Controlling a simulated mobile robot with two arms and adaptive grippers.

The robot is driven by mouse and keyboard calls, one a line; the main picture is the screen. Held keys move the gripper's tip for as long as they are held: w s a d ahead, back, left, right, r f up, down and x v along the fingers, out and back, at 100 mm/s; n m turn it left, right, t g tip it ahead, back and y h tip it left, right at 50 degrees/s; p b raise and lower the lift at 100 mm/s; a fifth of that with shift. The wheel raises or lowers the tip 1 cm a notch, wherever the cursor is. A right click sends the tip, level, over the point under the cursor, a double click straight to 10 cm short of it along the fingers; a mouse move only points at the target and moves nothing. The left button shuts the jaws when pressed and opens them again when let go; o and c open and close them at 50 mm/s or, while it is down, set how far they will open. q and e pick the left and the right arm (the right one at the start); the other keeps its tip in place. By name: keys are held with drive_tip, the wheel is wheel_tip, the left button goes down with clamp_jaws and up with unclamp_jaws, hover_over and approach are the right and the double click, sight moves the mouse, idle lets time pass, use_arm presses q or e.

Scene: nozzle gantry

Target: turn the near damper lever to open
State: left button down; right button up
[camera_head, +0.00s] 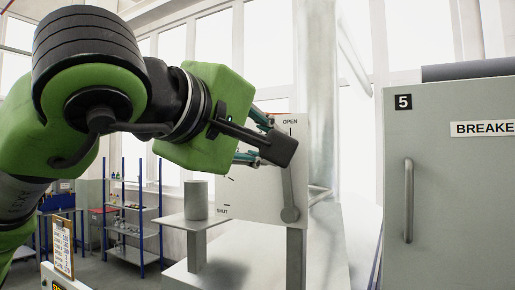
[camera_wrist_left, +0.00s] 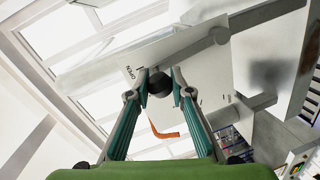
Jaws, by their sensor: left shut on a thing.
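The damper lever (camera_head: 289,187) is a grey bar on a pale panel (camera_head: 262,207). Its round pivot is low on the panel's right side, and the bar points nearly straight up toward the OPEN mark (camera_head: 290,122). The SHUT mark (camera_head: 222,211) is at lower left. My left gripper (camera_wrist_left: 160,88) is shut on the lever's dark round knob (camera_wrist_left: 161,83), with a teal finger on each side. In the head view the left gripper (camera_head: 257,139) is partly hidden by a black block on my wrist, which also covers the lever's upper end. My right gripper is out of view.
A grey breaker cabinet (camera_head: 447,190) with a handle stands at the right. A grey cylinder (camera_head: 196,200) stands on a small platform left of the panel. Blue-posted shelves (camera_head: 134,222) are behind. An orange curved piece (camera_wrist_left: 165,130) shows below the knob in the wrist view.

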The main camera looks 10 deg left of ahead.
use_arm(q)
drive_tip(key=shift+s+d, duration=0.1)
drive_tip(key=shift+d, duration=0.15)
drive_tip(key=shift+d+m, duration=0.2)
drive_tip(key=shift+m, duration=0.2)
drive_tip(key=shift+f, duration=0.1)
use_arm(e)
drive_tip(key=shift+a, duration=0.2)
use_arm(q)
drive_tip(key=c, duration=1.8)
unclamp_jaws()
drive_tip(key=shift+s, duration=0.1)
drive_tip(key=shift+d, duration=0.15)
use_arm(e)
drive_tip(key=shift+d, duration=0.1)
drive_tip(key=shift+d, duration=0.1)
use_arm(q)
drive_tip(key=v, duration=1.2)
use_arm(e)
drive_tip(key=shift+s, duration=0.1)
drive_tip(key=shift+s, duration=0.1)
